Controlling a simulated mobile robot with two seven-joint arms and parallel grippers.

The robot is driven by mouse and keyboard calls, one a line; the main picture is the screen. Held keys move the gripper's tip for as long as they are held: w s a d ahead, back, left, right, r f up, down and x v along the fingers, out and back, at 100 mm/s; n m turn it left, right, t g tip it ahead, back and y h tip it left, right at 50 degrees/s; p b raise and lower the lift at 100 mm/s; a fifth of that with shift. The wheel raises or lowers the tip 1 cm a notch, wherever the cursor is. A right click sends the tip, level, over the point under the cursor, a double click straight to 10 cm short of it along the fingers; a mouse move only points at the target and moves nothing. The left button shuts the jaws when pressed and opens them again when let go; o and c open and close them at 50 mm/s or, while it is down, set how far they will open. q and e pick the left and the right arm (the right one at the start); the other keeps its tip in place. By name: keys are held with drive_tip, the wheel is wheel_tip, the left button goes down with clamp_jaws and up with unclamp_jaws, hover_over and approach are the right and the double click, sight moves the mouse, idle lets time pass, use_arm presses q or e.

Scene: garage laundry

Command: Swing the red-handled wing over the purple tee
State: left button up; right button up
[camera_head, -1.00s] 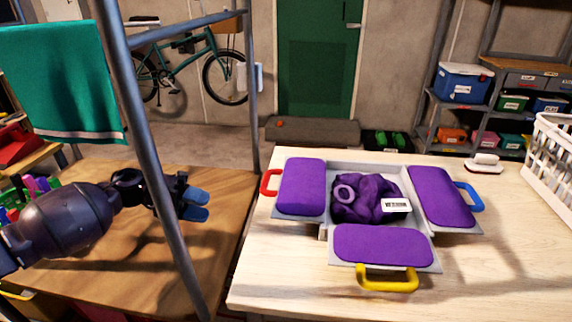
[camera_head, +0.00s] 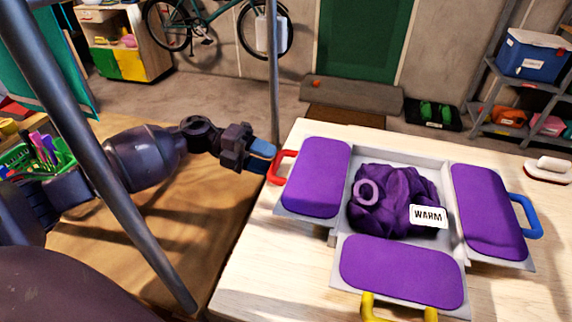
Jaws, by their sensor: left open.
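The folding board has a grey frame with purple padded wings, all lying open and flat on the light wooden table. The red-handled wing (camera_head: 317,178) is on the left, with its red handle (camera_head: 281,167) pointing left. The crumpled purple tee (camera_head: 396,200) lies on the middle panel between the wings, with a WARM tag (camera_head: 428,216) on it. My left gripper (camera_head: 266,157) is open, its blue fingertips right beside the red handle. I cannot tell whether they touch it. My right gripper is not in view.
The blue-handled wing (camera_head: 488,211) is on the right and the yellow-handled wing (camera_head: 402,272) at the front. A metal post (camera_head: 88,150) stands before my left arm. A white brush-like item (camera_head: 548,170) lies at the table's right.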

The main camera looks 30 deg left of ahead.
sight(306, 171)
use_arm(q)
drive_tip(key=shift+x, duration=2.5)
clamp_jaws()
